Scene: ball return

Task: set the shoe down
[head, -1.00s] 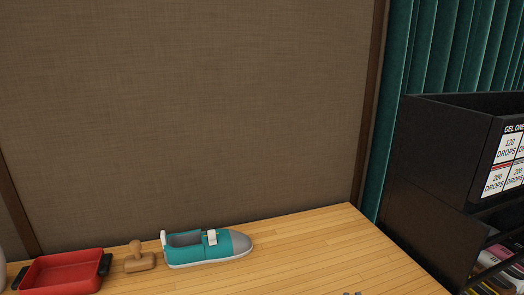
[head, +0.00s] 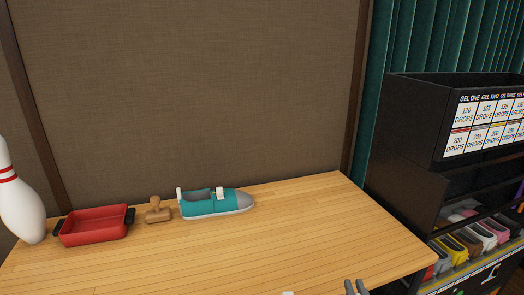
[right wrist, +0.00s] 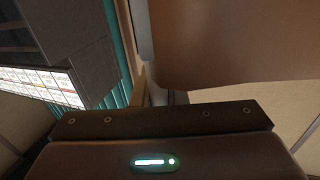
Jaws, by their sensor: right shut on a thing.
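A teal shoe with a grey toe, white strap and pale sole (head: 213,205) stands upright on the wooden table (head: 190,255), toe to the right. My right gripper (head: 355,287) shows only its grey fingertips at the bottom edge, in front of the teal shoe and to its right, apart from it. In the right wrist view a large smooth brown surface with a curved edge (right wrist: 235,45) fills the upper right, close to the camera. It seems to be part of a held shoe, but its whole shape is hidden. My left gripper is not clearly in view.
A wooden stamp (head: 158,212) and a red tray with black handles (head: 95,238) stand left of the teal shoe. A bowling pin (head: 22,205) is at the far left. A black rack (head: 410,150) with several shoes stands right. The table's middle and right are clear.

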